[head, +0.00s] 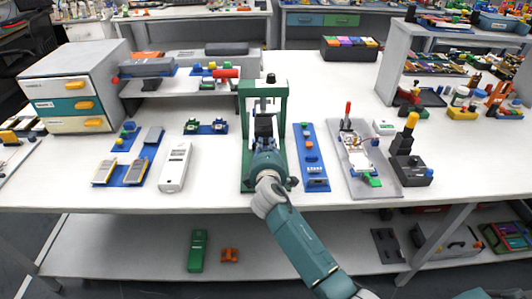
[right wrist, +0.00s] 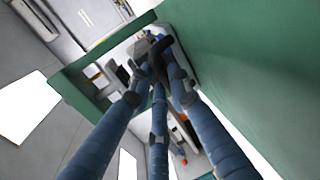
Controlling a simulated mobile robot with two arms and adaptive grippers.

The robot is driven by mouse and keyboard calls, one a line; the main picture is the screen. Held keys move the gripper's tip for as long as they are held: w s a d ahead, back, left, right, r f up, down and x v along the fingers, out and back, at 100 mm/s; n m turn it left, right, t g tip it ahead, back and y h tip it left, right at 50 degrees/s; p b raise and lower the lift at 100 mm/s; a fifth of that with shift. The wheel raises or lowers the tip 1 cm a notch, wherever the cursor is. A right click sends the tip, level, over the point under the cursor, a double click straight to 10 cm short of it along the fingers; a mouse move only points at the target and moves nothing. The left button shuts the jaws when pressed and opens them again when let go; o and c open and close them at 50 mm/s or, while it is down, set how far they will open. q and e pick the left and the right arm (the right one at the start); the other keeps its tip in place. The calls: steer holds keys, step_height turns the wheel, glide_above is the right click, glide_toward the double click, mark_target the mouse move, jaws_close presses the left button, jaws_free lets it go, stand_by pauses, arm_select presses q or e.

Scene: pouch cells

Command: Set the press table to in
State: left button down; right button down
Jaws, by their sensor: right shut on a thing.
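The press (head: 264,88) is a green upright frame with a dark knob on top, standing mid-table. My right gripper (head: 263,128) reaches from the front into the press opening, between its posts. In the right wrist view my gripper (right wrist: 155,55) has its blue fingers drawn together on a small dark part inside the press, which I take to be the press table's grip. The fingers hide most of the press table, so how far in it sits cannot be told. My left gripper is out of view.
A blue strip with buttons (head: 314,171) lies close right of the press. A white handheld device (head: 175,166) lies to its left. A grey board (head: 387,181) and a drawer cabinet (head: 52,88) stand farther out. Bare white table (head: 219,181) shows left of the press.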

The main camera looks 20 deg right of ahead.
steer(key=shift+w+r, duration=0.1)
steer(key=shift+r, duration=0.05)
steer(key=c, duration=1.6)
jaws_free()
steer(key=shift+w, duration=0.1)
steer(key=shift+w+f, duration=0.1)
steer(key=shift+f, duration=0.1)
steer(key=shift+s+r, duration=0.1)
steer(key=shift+s, duration=0.1)
steer(key=v, duration=1.1)
steer(key=shift+s+a, duration=0.1)
steer(key=shift+s, duration=0.2)
